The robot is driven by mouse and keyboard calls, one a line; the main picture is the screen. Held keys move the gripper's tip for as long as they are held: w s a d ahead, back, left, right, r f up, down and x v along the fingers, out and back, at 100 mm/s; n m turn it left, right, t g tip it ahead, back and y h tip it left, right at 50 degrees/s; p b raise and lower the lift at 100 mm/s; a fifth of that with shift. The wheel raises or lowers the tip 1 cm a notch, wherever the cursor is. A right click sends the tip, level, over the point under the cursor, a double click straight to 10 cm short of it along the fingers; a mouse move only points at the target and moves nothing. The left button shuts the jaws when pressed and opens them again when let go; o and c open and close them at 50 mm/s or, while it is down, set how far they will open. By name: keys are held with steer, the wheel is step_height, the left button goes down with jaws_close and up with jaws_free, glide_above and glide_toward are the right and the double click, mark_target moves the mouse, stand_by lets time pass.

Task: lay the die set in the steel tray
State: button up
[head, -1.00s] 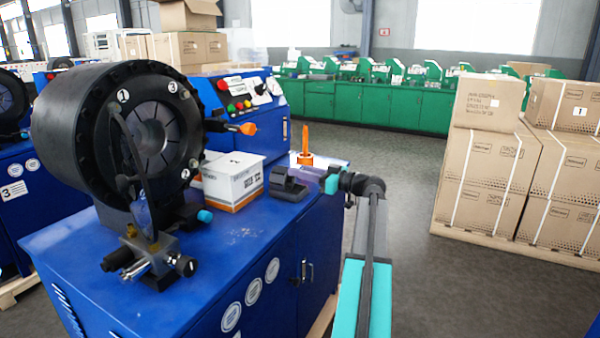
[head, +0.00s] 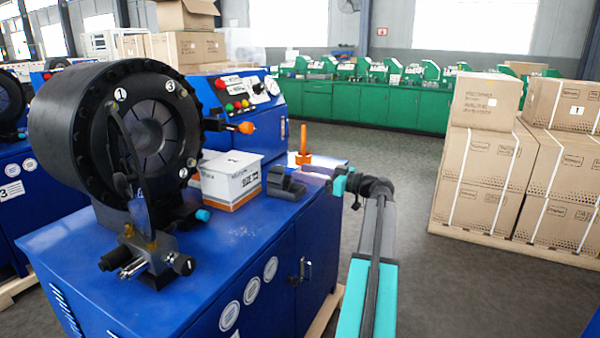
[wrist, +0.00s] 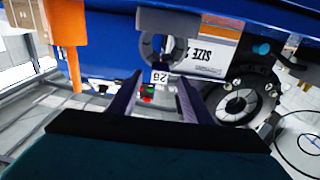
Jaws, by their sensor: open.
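The die set (head: 285,184) appears to be the dark grey curved piece on the blue bench, between the carton and the orange post. In the wrist view, which is upside down, a grey ring (wrist: 147,48) with a tag reading 26 shows at the same place. My gripper (wrist: 160,80) is open, its two fingers pointing toward the ring with nothing between them that I can see held. In the head view my gripper (head: 318,171) is just right of the dark piece, apparently apart from it. I cannot make out a steel tray.
A white and orange carton (head: 231,181) stands left of the dark piece. An orange post (head: 303,147) stands behind it. The large black crimper head (head: 115,140) fills the bench's left. Stacked cartons (head: 490,165) stand right across open floor.

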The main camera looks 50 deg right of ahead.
steer(key=v, duration=1)
steer(key=shift+s+d, duration=0.15)
steer(key=shift+s, duration=0.25)
steer(key=shift+r, duration=0.1)
stand_by(0.3)
